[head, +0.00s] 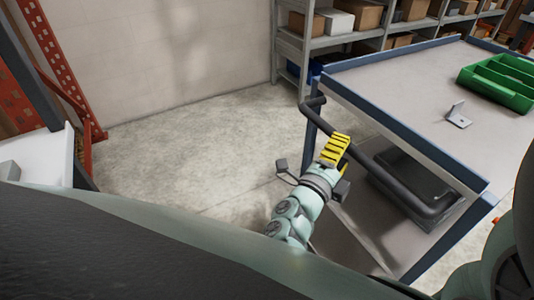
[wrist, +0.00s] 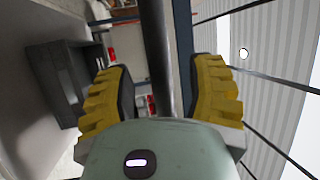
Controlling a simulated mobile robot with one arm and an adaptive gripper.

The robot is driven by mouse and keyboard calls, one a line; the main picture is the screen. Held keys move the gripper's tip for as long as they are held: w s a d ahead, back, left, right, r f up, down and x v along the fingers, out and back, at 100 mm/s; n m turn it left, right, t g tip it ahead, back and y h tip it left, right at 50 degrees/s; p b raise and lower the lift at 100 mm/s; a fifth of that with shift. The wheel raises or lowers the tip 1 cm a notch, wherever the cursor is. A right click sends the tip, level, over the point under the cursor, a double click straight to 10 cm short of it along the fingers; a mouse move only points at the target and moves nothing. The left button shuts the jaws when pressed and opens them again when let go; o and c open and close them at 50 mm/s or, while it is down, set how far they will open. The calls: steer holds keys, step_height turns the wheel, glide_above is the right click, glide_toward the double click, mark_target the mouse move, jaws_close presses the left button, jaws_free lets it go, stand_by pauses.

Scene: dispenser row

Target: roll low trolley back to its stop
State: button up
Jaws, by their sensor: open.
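The low trolley (head: 395,85) has a grey top and a blue frame, and stands on the right in the head view. Its dark push handle (head: 385,172) runs along the near left end; in the wrist view the bar (wrist: 157,50) passes lengthwise between the fingers. My gripper (head: 337,148) has yellow ribbed fingers and is right at the handle. In the wrist view my gripper (wrist: 162,72) is open, one finger on each side of the bar, with gaps visible. Whether the bar lies fully between the pads in depth is hard to tell. No stop is recognisable.
A green tray (head: 497,82) and a small metal bracket (head: 458,115) sit on the trolley top. A dark case (head: 425,180) lies on its lower shelf. Shelving with boxes (head: 365,18) stands behind. Orange rack posts (head: 72,80) are at left. Floor (head: 180,150) between is clear.

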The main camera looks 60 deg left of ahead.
steer(key=shift+x, duration=1.35)
steer(key=shift+o, duration=0.3)
steer(key=shift+s+f, duration=0.1)
jaws_close()
